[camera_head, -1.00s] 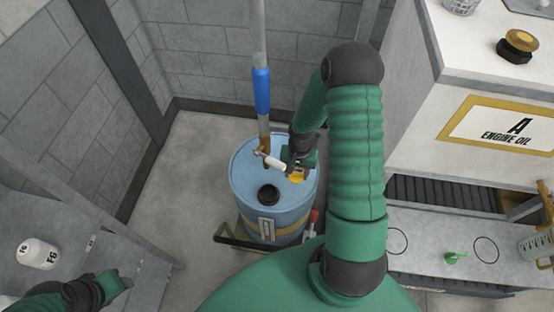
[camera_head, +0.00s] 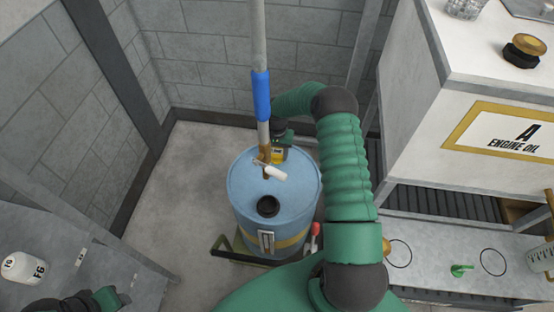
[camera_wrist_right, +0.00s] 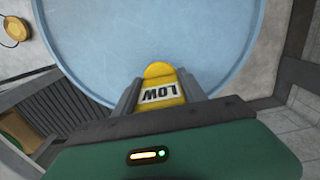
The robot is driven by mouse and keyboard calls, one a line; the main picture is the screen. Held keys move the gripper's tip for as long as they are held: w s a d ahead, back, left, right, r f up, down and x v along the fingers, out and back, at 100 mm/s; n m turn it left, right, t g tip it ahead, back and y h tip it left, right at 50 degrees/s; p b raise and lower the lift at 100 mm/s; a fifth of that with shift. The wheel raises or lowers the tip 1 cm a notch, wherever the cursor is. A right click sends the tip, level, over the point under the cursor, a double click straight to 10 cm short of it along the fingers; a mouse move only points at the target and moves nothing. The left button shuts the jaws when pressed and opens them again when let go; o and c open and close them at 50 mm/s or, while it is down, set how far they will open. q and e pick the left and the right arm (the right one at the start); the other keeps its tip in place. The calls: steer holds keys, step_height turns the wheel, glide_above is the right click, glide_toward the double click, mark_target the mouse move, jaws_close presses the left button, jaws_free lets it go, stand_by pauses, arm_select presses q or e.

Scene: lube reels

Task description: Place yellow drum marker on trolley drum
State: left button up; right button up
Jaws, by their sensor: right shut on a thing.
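The trolley drum (camera_head: 247,190) is blue with a yellow band and stands upright on a low trolley (camera_head: 225,248). My right gripper (camera_head: 278,156) is at the far side of the drum's top, just behind and right of the pump pipe. It is shut on the yellow drum marker (camera_wrist_right: 163,88), which reads LOW upside down in the right wrist view. The blue drum top (camera_wrist_right: 120,60) fills the view beyond the marker; I cannot tell whether they touch. My left gripper (camera_head: 106,298) is at the bottom left, and its fingers cannot be made out.
A pump pipe with a blue sleeve (camera_head: 261,96) rises from the drum, with a white handle (camera_head: 276,173). A black cap (camera_head: 268,206) sits nearer on the top. The engine oil cabinet (camera_head: 430,120) is at right.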

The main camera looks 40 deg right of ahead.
mark_target(277, 158)
steer(key=shift+s+a+f, duration=0.1)
steer(key=shift+f, duration=1.6)
steer(key=o, duration=1.3)
step_height(277, 158, up, 12)
steer(key=shift+r, duration=0.1)
